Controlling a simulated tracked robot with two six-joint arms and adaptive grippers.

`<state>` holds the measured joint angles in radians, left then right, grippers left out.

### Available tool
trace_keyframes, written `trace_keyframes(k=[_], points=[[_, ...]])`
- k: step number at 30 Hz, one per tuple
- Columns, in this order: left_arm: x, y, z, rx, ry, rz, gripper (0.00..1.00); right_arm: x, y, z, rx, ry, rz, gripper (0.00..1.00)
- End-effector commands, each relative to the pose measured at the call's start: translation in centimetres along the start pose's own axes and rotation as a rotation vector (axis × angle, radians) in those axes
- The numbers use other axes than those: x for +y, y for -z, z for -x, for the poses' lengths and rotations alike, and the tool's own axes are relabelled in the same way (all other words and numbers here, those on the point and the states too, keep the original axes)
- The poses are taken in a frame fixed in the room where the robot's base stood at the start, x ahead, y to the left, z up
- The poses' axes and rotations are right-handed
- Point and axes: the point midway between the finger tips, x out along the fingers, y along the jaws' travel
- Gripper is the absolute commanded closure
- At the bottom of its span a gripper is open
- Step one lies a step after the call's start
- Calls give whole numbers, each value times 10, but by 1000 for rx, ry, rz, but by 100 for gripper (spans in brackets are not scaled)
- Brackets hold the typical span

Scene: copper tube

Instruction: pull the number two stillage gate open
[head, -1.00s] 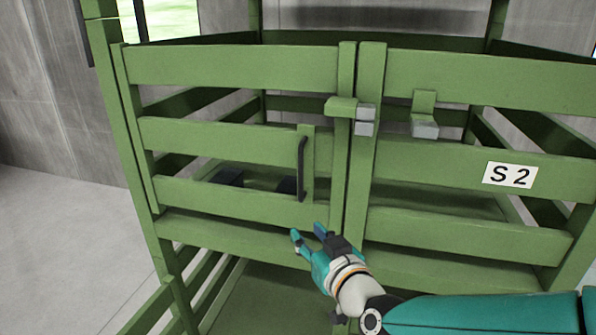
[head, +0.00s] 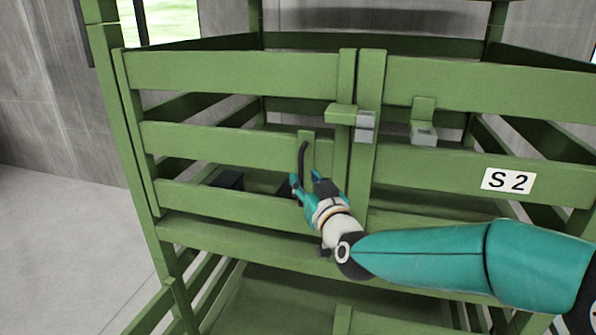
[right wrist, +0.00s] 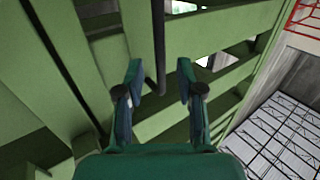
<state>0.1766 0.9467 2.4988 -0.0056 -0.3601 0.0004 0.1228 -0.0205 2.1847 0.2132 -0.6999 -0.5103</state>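The green stillage gate (head: 230,74) is the left slatted panel, with its right edge close against the post beside the right panel marked S 2 (head: 508,180). A dark vertical bar handle (head: 302,160) is fixed on the gate near its right edge. A green latch piece with a grey block (head: 364,126) sits at the seam. My right gripper (head: 306,182) is at the handle's lower part. In the right wrist view the gripper (right wrist: 160,75) is open, with the handle (right wrist: 158,45) running between its fingertips. I cannot tell whether they touch. My left gripper is not in view.
A second grey block on a green bracket (head: 424,132) sits on the right panel. Dark boxes (head: 226,181) lie inside the stillage. The floor (head: 60,235) to the left is clear. A red frame (right wrist: 306,18) shows in the right wrist view.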

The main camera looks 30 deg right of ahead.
Motion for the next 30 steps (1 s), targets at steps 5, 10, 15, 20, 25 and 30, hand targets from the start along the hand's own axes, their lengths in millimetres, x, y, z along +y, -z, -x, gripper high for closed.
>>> trace_keyframes(k=[5, 10, 15, 20, 25, 30], points=[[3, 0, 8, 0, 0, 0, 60, 0, 1, -26, -1, 0, 0, 63], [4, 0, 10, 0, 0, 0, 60, 0, 0, -37, -1, 0, -1, 63], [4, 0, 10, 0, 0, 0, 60, 0, 0, -39, -1, 0, -1, 63], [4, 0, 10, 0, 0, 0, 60, -1, 0, -38, -1, 1, -1, 68], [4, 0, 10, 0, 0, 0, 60, -1, 0, -38, -1, 1, -1, 96], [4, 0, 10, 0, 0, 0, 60, -1, 0, -38, -1, 1, -1, 100]])
